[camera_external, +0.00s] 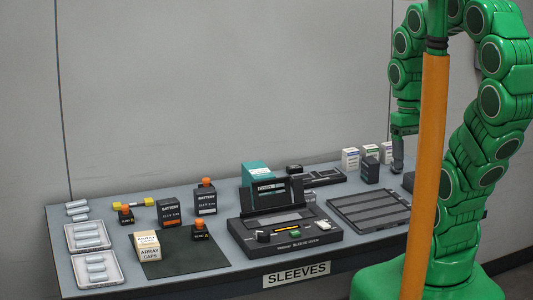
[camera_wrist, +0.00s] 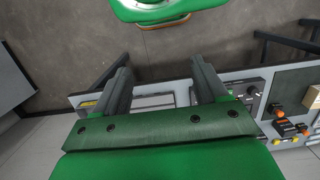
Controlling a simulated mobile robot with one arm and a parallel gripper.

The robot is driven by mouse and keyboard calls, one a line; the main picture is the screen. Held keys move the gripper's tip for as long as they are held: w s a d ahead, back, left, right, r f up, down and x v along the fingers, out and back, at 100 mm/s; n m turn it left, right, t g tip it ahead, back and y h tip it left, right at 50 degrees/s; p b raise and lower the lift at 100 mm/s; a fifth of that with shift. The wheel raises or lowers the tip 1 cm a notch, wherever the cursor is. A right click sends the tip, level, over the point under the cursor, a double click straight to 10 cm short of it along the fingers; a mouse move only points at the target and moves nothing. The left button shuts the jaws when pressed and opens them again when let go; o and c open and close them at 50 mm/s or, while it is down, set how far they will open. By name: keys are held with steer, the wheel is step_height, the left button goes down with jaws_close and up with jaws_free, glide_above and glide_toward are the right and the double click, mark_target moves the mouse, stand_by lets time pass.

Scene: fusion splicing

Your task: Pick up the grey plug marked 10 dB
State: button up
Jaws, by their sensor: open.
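I cannot make out a 10 dB marking on anything in either view. Several small light grey cylinders are at the table's left end in the external view: a loose group (camera_external: 77,210) and others in two trays. Whether one of them is the plug, I cannot tell. My gripper (camera_external: 398,165) is at the table's right end, far from those cylinders, beside small white and dark boxes. In the wrist view my gripper (camera_wrist: 162,84) has its two fingers wide apart with nothing between them.
A black splicer (camera_external: 283,247) stands mid-table, with a slotted dark tray (camera_external: 370,210) to its right. Two white trays (camera_external: 97,271) (camera_external: 87,246) are at the left. Battery boxes (camera_external: 168,213), orange-capped bottles (camera_external: 200,231) and an array-caps box (camera_external: 147,246) stand around a dark mat (camera_external: 190,262).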

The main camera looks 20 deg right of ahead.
mark_target(308, 194)
steer(key=shift+c, duration=0.5)
